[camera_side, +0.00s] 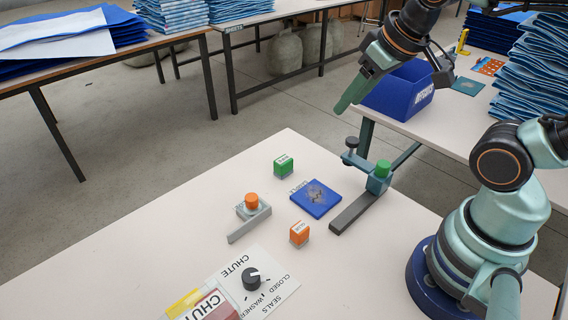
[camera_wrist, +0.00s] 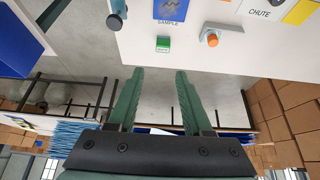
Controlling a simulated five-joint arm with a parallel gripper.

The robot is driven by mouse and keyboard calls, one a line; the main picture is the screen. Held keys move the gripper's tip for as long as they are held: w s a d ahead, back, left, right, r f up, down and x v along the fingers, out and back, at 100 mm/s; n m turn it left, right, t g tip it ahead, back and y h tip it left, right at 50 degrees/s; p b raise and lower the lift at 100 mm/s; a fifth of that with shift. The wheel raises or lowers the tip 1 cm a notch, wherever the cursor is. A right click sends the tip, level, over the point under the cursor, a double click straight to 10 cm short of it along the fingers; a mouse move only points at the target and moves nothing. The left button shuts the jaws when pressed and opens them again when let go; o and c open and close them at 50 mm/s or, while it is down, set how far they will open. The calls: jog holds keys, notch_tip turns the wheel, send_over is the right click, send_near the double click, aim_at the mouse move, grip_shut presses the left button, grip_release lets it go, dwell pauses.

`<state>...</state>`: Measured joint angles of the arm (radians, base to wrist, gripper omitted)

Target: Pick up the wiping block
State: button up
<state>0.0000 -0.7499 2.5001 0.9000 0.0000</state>
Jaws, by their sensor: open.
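No block carries a label I can read as the wiping block. A small green block with a white label (camera_side: 284,166) stands at the back of the white table, and in the wrist view (camera_wrist: 163,44) it lies beyond the fingertips. A small orange block with a white label (camera_side: 299,234) stands in front of the blue sample pad (camera_side: 317,198). A grey piece with an orange knob (camera_side: 251,203) is left of the pad, also in the wrist view (camera_wrist: 212,40). My gripper (camera_side: 346,98) is raised above the table's far side. In the wrist view (camera_wrist: 160,72) it is open and empty.
A chute panel with a black dial (camera_side: 252,279) lies at the front. A blue bin (camera_side: 398,92) sits on the table behind. The table's left part is clear.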

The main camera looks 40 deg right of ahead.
jog(key=o, duration=0.4)
jog(key=n+g, duration=0.6)
jog(key=n, duration=1.2)
send_over(282, 160)
notch_tip(282, 160, down, 12)
jog(key=f, duration=0.1)
notch_tip(282, 160, down, 11)
